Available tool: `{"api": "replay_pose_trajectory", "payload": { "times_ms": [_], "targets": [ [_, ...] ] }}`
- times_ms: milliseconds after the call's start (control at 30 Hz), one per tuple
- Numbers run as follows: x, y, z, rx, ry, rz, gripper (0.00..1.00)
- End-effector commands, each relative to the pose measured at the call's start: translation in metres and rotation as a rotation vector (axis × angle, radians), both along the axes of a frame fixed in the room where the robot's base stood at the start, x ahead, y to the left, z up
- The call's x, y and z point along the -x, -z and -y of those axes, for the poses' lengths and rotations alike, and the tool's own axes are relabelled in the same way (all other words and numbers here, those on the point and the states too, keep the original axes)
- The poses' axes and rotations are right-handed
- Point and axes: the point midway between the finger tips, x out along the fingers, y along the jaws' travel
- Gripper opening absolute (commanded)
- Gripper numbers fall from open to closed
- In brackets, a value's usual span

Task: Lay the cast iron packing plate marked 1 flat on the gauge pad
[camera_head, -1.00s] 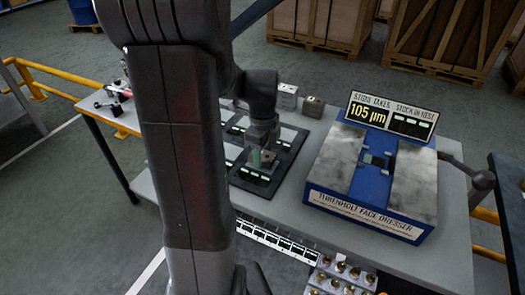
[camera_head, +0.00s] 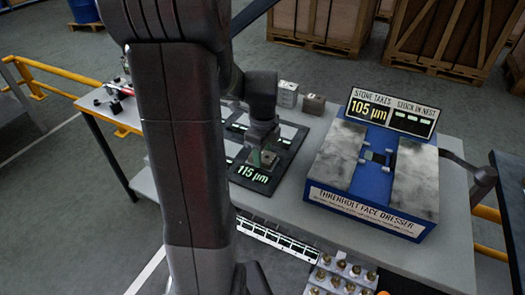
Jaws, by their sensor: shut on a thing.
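My gripper (camera_head: 262,157) points down over the near right part of a dark board (camera_head: 279,168) on the bench. It is shut on a small grey piece, which I take to be the packing plate; my fingers hide most of it, and its mark cannot be read. The piece is low at the board, where the gauge pad seems to be; the pad's surface is mostly covered. Whether the plate lies fully flat cannot be told.
A blue face dresser (camera_head: 368,200) with two grey slabs and a 105 µm sign (camera_head: 369,111) stands right of the board. Two small blocks (camera_head: 288,93) (camera_head: 313,104) stand behind it. My arm hides the bench's left middle.

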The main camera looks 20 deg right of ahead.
Motion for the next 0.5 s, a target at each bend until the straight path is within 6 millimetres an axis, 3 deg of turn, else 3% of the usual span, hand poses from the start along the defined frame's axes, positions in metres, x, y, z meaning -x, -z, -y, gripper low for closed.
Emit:
{"api": "replay_pose_trajectory", "payload": {
  "times_ms": [33, 67, 167, 500],
  "targets": [
    [-0.0001, 0.0017, 0.0002, 0.001, 0.0, 0.001, 0.03],
    [-0.0003, 0.0009, 0.0002, 0.001, 0.0, 0.001, 0.49],
    [-0.0003, 0.0006, 0.0002, 0.001, 0.0, 0.001, 0.69],
    [-0.0002, -0.0011, 0.0001, 0.001, 0.0, 0.001, 0.71]
  ]
}}
